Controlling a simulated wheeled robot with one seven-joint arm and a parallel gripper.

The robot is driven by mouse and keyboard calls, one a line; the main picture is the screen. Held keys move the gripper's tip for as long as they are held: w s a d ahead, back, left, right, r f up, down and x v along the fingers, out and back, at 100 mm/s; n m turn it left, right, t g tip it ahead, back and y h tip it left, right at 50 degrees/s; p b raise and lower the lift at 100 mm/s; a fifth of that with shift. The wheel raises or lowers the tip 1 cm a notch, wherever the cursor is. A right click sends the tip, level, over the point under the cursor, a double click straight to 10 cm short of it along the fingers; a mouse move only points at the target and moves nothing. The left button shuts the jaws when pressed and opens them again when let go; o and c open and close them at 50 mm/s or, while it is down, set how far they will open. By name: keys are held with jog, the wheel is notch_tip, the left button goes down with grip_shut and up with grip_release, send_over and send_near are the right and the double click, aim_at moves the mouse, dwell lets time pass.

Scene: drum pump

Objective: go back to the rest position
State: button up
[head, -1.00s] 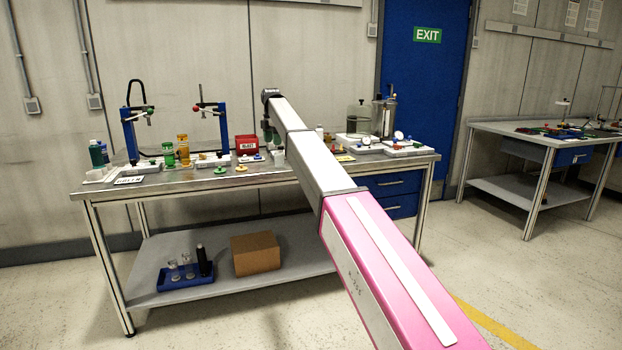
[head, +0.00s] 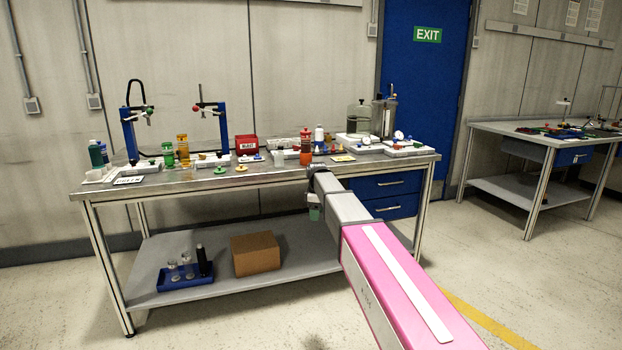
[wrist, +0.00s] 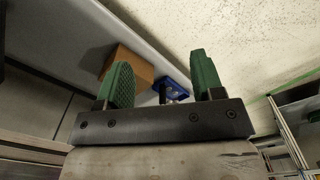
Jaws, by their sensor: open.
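My gripper (head: 314,212) hangs at the end of my arm in front of the workbench's front edge, below the tabletop's height. In the wrist view my gripper (wrist: 160,82) shows two green fingers standing wide apart with nothing between them in their grip. The workbench (head: 262,186) stands behind it. The cardboard box (head: 255,252) on the lower shelf (head: 215,284) is left of and behind my gripper; the box also shows beyond the fingers in the wrist view (wrist: 138,68).
The tabletop holds several bottles, an orange-red bottle (head: 306,147), a red box (head: 246,145) and two blue stands, one at the left (head: 130,135). A blue tray (head: 185,277) with glassware sits on the lower shelf. The floor (head: 240,325) in front is clear.

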jog(key=s+d+f+m, duration=0.5)
jog(key=s+f, duration=0.1)
jog(key=s, duration=0.4)
jog(key=s+d+f+m, duration=0.5)
jog(key=s+d+f, duration=0.1)
jog(key=s, duration=0.5)
jog(key=s+d+f+m, duration=0.5)
jog(key=s+f, duration=0.1)
jog(key=s, duration=0.5)
jog(key=shift+s+d+f, duration=0.15)
jog(key=shift+d, duration=0.25)
